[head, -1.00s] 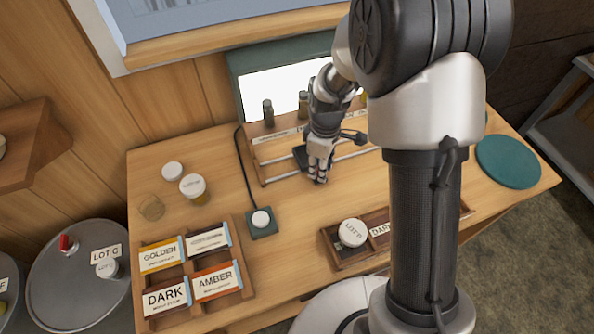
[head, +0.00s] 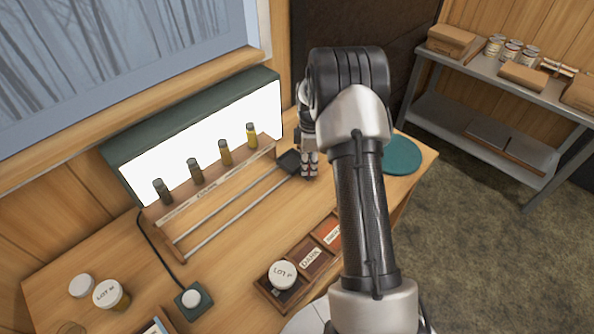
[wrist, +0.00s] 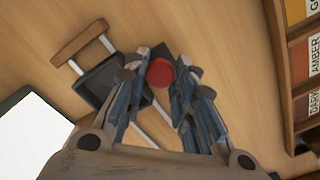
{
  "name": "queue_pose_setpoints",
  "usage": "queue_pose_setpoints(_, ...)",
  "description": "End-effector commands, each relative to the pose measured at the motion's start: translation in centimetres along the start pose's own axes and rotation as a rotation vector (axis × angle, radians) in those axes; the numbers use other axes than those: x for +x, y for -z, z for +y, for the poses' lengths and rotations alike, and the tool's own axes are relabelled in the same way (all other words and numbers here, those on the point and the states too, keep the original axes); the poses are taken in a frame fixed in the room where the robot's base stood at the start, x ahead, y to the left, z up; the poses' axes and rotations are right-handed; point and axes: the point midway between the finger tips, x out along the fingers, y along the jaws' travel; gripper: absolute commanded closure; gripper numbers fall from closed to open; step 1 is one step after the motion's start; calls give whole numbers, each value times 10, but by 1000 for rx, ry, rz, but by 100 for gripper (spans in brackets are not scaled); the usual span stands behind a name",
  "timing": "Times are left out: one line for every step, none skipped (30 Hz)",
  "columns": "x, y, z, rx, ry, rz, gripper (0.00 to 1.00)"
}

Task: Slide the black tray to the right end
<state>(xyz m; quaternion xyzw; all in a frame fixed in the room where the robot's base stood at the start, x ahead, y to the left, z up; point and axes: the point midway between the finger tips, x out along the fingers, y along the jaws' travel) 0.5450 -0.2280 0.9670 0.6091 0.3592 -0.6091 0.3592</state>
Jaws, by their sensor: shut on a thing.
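The black tray (head: 289,161) sits on two metal rails (head: 232,211) near their right end, in front of the light box. In the wrist view the tray (wrist: 106,80) is close to the wooden end bar (wrist: 78,42), with a short stretch of bare rail between them. My gripper (head: 308,174) is at the tray's right front side. In the wrist view my gripper (wrist: 166,68) has its fingers closed around a red knob (wrist: 160,72) beside the tray; a dark piece behind the knob appears to join it to the tray. The fingers partly hide this join.
Several sample bottles (head: 194,171) stand behind the rails before the lit box (head: 130,158). A wooden holder (head: 312,257) with a LOT P jar (head: 281,275) lies in front. A green round mat (head: 402,155) is to the right. The rails left of the tray are clear.

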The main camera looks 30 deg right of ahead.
Motion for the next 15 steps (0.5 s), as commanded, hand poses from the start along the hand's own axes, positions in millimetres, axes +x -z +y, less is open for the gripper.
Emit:
queue_pose_setpoints(0,-3,3,1,1,0,100)
queue_pose_setpoints(0,-4,4,0,1,0,100)
queue_pose_setpoints(0,-6,5,0,2,0,100)
queue_pose_setpoints(0,-6,6,0,2,0,100)
queue_pose_setpoints(0,-7,7,0,1,0,100)
queue_pose_setpoints(0,-8,8,0,0,0,100)
queue_pose_setpoints(0,-8,8,0,0,0,100)
queue_pose_setpoints(0,-8,9,0,-1,0,100)
queue_pose_setpoints(0,-9,9,0,-1,-1,100)
queue_pose_setpoints(0,-9,9,0,-2,-1,100)
queue_pose_setpoints(0,-9,9,0,-2,-1,100)
queue_pose_setpoints(0,-9,10,0,-3,-1,100)
queue_pose_setpoints(0,-9,10,0,-3,-1,100)
queue_pose_setpoints(0,-9,10,0,-4,-1,100)
queue_pose_setpoints(0,-9,10,0,-4,-2,100)
